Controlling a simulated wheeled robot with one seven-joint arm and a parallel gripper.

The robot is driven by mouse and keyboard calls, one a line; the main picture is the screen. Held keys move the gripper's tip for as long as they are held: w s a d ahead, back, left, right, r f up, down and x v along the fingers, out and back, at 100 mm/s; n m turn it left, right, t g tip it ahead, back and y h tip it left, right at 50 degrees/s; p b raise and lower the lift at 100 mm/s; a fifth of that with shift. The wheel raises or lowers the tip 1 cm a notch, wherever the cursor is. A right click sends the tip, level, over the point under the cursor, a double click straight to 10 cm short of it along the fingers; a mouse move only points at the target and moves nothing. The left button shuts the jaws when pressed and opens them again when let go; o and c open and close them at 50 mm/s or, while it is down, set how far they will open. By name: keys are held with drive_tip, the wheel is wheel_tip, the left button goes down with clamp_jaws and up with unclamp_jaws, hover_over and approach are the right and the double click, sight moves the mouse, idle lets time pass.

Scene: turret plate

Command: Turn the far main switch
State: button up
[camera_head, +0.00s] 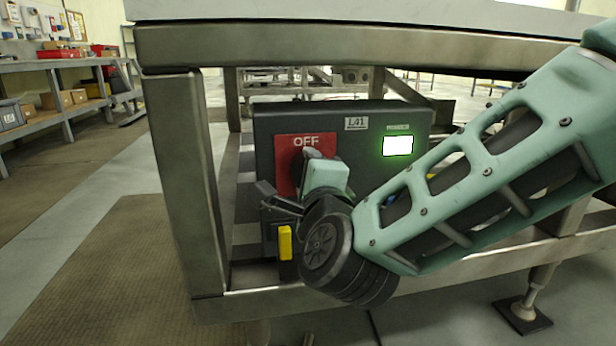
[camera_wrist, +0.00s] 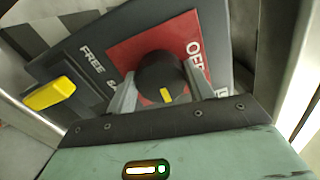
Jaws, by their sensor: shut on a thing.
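A dark switch box (camera_head: 345,118) labelled L41 is mounted under the table, with a red plate (camera_head: 285,165) marked OFF. In the wrist view a round black knob (camera_wrist: 160,72) with a yellow mark sits on the red plate (camera_wrist: 124,52). My gripper (camera_wrist: 158,88) is shut on this knob, with one grey finger on each side. The yellow mark shows on the knob's lower edge, between the fingers. In the head view my gripper (camera_head: 312,160) is in front of the red plate and hides most of the knob.
A yellow lever (camera_head: 285,242) stands below the red plate and also shows in the wrist view (camera_wrist: 50,92). A green-lit display (camera_head: 397,146) is at the box's right. A metal table leg (camera_head: 185,180) and lower rail (camera_head: 250,303) frame the space. Open floor lies left.

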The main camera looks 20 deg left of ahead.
drive_tip(key=o, duration=1)
drive_tip(key=shift+s+d, duration=0.1)
drive_tip(key=shift+s, duration=0.05)
drive_tip(key=p+v, duration=0.4)
drive_tip(key=v, duration=1.3)
drive_tip(key=shift+s+f, duration=0.1)
drive_tip(key=shift+p, duration=0.3)
